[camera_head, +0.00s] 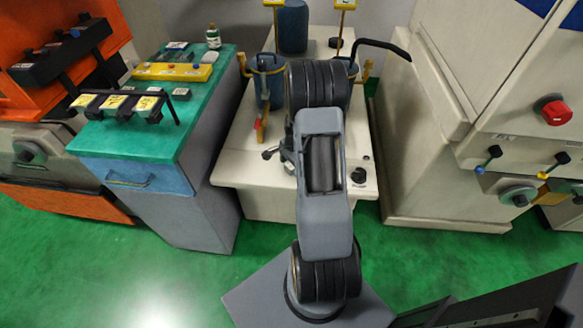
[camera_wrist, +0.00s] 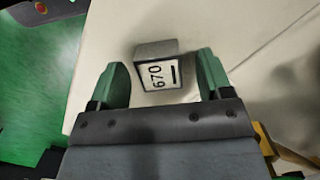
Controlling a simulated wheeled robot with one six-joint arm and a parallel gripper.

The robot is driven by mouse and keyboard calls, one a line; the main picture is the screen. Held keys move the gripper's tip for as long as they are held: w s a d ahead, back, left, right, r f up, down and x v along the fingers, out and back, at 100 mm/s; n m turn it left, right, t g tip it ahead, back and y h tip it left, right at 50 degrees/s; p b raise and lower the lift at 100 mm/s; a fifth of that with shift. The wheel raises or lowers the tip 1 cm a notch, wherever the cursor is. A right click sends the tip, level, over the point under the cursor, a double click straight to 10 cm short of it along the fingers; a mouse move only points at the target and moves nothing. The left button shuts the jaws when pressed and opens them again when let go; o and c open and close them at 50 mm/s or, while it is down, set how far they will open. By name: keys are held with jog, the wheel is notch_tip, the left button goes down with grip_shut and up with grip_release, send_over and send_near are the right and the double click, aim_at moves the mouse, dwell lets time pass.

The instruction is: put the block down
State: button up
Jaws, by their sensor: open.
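In the wrist view a small grey block (camera_wrist: 157,68) with a white label reading "670" and a black bar rests on a pale cream surface (camera_wrist: 100,45). My gripper (camera_wrist: 160,78) is open, with one green finger to each side of the block. A gap shows between the block and the left finger; the right finger is closer, and I cannot tell whether it touches. In the head view my arm hides most of the gripper and the block cannot be made out.
A green-topped cabinet (camera_head: 205,105) with a yellow tray (camera_head: 172,72), a black rack and a small bottle (camera_head: 213,37) stands at left. A cream machine with knobs (camera_head: 553,112) stands at right. A black bent handle (camera_head: 385,45) and yellow posts rise around the middle bench (camera_head: 235,165).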

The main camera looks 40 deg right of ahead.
jog(key=shift+c, duration=0.2)
jog(key=shift+r, duration=0.1)
jog(key=c, duration=1.3)
